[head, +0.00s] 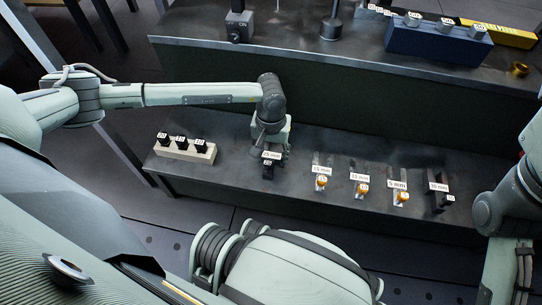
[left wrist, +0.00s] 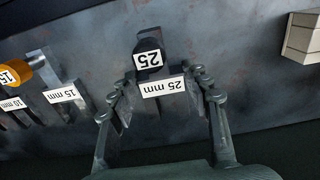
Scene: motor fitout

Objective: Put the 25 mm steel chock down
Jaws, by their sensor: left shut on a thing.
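The 25 mm steel chock (left wrist: 148,62) is dark with a white "25" tag; in the head view it shows small and dark (head: 268,172) below my left gripper (head: 270,148). In the left wrist view my left gripper (left wrist: 162,82) has a finger on each side of it and is shut on it. A white "25 mm" label (left wrist: 163,87) lies between the fingers. The chock is at the lower shelf (head: 300,143); whether it touches the surface I cannot tell. My right arm shows at the right edge, its gripper out of view.
A pale block (head: 185,155) with dark tagged pieces is at left. A raised shelf behind carries a blue block (head: 440,42).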

